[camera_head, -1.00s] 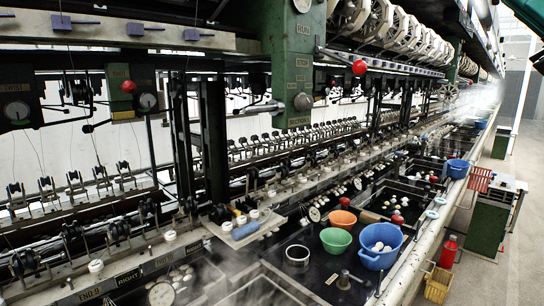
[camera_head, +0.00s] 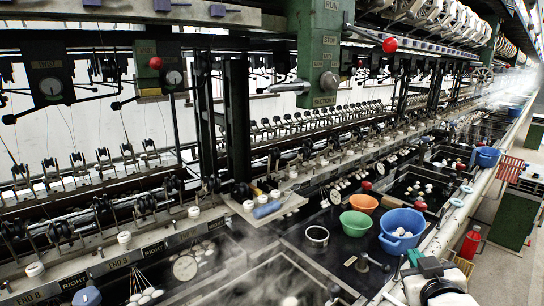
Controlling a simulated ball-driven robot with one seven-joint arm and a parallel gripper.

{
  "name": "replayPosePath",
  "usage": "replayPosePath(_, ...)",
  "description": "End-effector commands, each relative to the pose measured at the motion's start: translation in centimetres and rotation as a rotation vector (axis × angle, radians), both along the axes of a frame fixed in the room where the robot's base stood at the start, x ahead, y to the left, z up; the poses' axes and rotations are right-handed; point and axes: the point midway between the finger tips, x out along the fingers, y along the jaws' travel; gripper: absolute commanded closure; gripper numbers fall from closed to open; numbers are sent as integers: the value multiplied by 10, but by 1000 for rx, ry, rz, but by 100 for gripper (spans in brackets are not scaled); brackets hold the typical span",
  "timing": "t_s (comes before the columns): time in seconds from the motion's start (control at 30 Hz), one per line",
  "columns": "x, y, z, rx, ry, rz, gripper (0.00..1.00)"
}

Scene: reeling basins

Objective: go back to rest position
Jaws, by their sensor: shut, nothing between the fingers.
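My gripper's fingers do not show in the head view. A white and black part (camera_head: 440,287) stands at the lower right edge, cut off by the frame. It may belong to my arm, but I cannot tell. The long reeling machine with its basins fills most of the view. A blue bowl (camera_head: 402,222) with pale cocoons, a green bowl (camera_head: 355,224) and an orange bowl (camera_head: 363,203) stand together on the dark basin top.
A metal pot (camera_head: 317,236) is left of the green bowl. A red canister (camera_head: 470,243) stands on the floor beyond the basin edge. A second blue bowl (camera_head: 487,157) is farther along. Steam drifts over the near basins. The right aisle floor has some free room.

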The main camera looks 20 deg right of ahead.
Motion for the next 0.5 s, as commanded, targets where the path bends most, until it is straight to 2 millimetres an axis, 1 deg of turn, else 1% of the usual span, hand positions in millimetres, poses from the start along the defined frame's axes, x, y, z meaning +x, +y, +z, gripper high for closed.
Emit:
replayPosePath(0.03, -5, 21, -30, 65, 73, 38, 100)
replayPosePath(0.07, -9, 32, -47, 103, 118, 58, 100)
replayPosePath(0.1, -16, 47, -69, 152, 179, 83, 100)
replayPosePath(0.17, -28, 70, -100, 220, 272, 121, 100)
replayPosePath(0.2, -38, 85, -118, 259, 333, 146, 100)
replayPosePath(0.27, -55, 105, -143, 312, 424, 179, 100)
replayPosePath(0.3, -66, 117, -158, 343, 482, 202, 100)
replayPosePath(0.37, -85, 135, -178, 384, 567, 232, 100)
replayPosePath(0.4, -97, 145, -189, 408, 622, 251, 100)
replayPosePath(0.47, -117, 160, -204, 440, 703, 277, 100)
replayPosePath(0.5, -131, 168, -214, 459, 758, 292, 100)
